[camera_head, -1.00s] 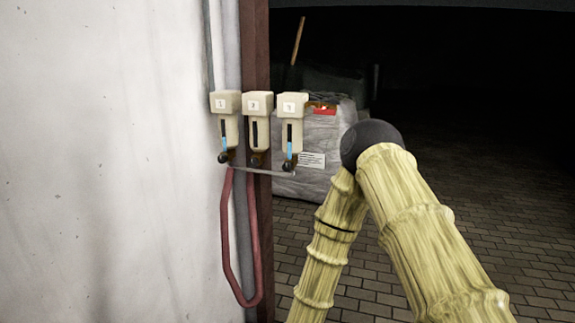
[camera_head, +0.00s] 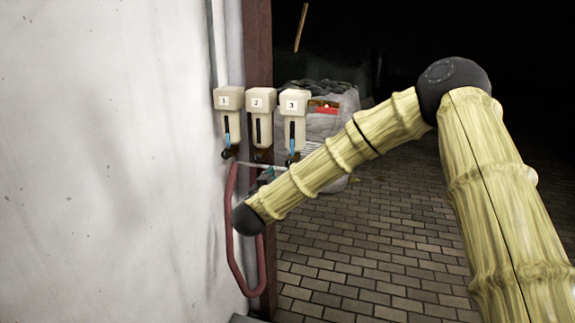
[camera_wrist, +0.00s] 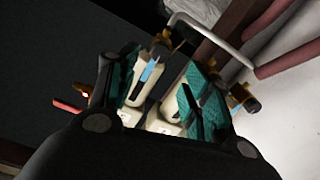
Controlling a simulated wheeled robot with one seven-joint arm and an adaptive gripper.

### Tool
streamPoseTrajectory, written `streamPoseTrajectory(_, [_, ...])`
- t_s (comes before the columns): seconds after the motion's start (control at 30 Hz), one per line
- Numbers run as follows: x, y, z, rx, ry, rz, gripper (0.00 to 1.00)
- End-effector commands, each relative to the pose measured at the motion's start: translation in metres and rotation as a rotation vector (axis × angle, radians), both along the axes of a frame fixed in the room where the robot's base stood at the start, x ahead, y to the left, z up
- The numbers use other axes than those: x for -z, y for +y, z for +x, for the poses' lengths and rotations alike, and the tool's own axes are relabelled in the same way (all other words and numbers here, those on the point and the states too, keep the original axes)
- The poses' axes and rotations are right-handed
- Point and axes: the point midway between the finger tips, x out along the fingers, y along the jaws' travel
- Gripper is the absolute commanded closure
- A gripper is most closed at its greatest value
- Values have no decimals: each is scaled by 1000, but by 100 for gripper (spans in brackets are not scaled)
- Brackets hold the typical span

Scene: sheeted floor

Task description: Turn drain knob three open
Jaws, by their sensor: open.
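Three cream drain units labelled 1 (camera_head: 225,100), 2 (camera_head: 260,100) and 3 (camera_head: 293,106) hang in a row beside the white wall. Unit three has a blue strip and a dark drain knob (camera_head: 293,158) at its bottom. In the wrist view the picture is turned, and knob three (camera_wrist: 176,40) shows at the top, beyond the fingertips. My gripper (camera_wrist: 163,92) is open, with teal-padded fingers on either side of units two and three. In the head view my gripper (camera_head: 263,179) is small and partly hidden by my forearm. I see no contact with the knob.
A thin pale pipe (camera_wrist: 208,28) runs below the units. A red hose (camera_head: 231,240) loops down the wall beside a dark red post (camera_head: 258,45). A grey sack (camera_head: 345,105) stands behind. The brick floor (camera_head: 360,270) at right is open.

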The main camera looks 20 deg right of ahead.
Motion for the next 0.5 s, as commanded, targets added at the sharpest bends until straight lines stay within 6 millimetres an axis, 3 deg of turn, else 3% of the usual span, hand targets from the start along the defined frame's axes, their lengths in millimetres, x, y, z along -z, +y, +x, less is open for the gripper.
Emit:
streamPoseTrajectory(0.3, [-1,-29,41,1,1,2,51])
streamPoseTrajectory(0.5, [0,-38,56,-1,1,1,51])
